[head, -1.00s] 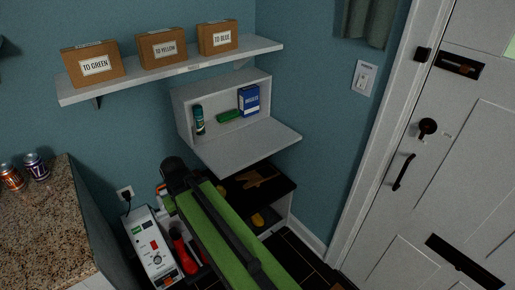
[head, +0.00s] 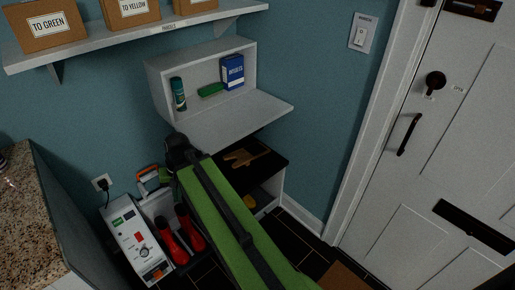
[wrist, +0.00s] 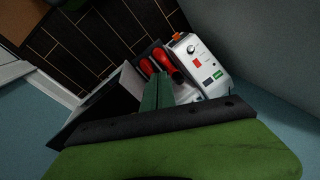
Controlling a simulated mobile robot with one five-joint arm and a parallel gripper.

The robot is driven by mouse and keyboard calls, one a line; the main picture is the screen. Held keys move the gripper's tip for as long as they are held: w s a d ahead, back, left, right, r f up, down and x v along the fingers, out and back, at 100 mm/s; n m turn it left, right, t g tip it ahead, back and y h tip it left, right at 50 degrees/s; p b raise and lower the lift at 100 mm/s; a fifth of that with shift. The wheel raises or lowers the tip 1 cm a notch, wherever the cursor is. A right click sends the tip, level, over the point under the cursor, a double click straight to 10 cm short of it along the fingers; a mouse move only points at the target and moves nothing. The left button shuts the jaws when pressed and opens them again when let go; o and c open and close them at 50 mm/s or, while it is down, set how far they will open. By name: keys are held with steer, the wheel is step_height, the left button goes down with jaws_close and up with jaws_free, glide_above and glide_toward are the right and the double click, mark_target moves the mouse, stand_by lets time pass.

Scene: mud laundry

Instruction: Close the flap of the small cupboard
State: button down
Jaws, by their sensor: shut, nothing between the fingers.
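The small white cupboard (head: 157,88) hangs on the blue wall in the head view. Its flap (head: 240,118) is folded down from the lower front edge and sticks out, open. Inside stand a dark teal can (head: 178,94), a green item (head: 211,90) lying flat, and a blue box (head: 232,72). My green arm reaches up below the flap's left side and hides part of the space there. My gripper (wrist: 158,84) shows in the wrist view as green fingers, shut and empty, pointing toward the floor-side gear. The wrist view does not clearly show the flap.
A shelf with cardboard boxes (head: 130,8) is above the cupboard. A granite counter (head: 30,215) is left, a white door (head: 450,130) right.

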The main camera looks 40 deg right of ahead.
steer(key=w+d+f+m+t+y+b, duration=0.1)
steer(key=d+f+m+t+b, duration=0.1)
steer(key=d+f+m+b, duration=0.3)
steer(key=w+d+f+m+t+y+b, duration=0.1)
steer(key=w+d+f+m+t+b, duration=0.1)
steer(key=d+m, duration=0.45)
steer(key=s+d+r+m+t+h, duration=0.1)
steer(key=s+d+r+m+t, duration=0.1)
steer(key=d+m, duration=0.4)
steer(key=s+d+r+m+t+h+b, duration=0.1)
steer(key=s+d+r+m+t, duration=0.2)
steer(key=d+m, duration=0.4)
steer(key=s+d+r+m+t+h, duration=0.2)
steer(key=d+m, duration=0.5)
steer(key=d, duration=1.2)
step_height(320, 180, up, 4)
steer(key=s+t, duration=0.1)
steer(key=s, duration=0.1)
steer(key=shift+s, duration=0.3)
